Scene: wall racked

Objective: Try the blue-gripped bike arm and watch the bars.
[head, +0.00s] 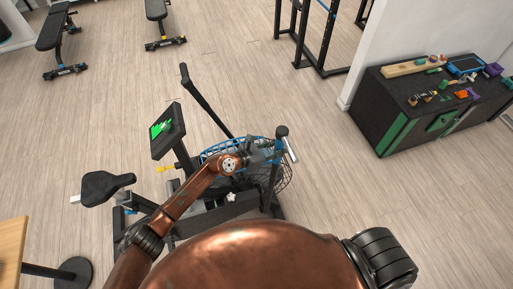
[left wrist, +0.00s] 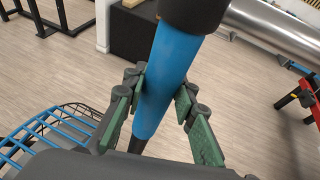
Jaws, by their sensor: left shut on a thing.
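The exercise bike (head: 168,133) stands in front of me with a black saddle and a screen showing green. Its blue-gripped arm (head: 275,170) rises at the right side of the bike, with a black knob on top. My left gripper (head: 274,154) is shut on this arm just below the knob. In the left wrist view the green-padded fingers of my left gripper (left wrist: 160,108) sit on both sides of the blue grip (left wrist: 168,75). The other bike arm (head: 205,100) is black and leans up to the left, untouched. My right gripper is not in view.
A dark cabinet (head: 400,122) with tools stands at the right by a white wall. Benches (head: 52,30) and a rack (head: 318,40) stand farther back. Wooden floor between is clear.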

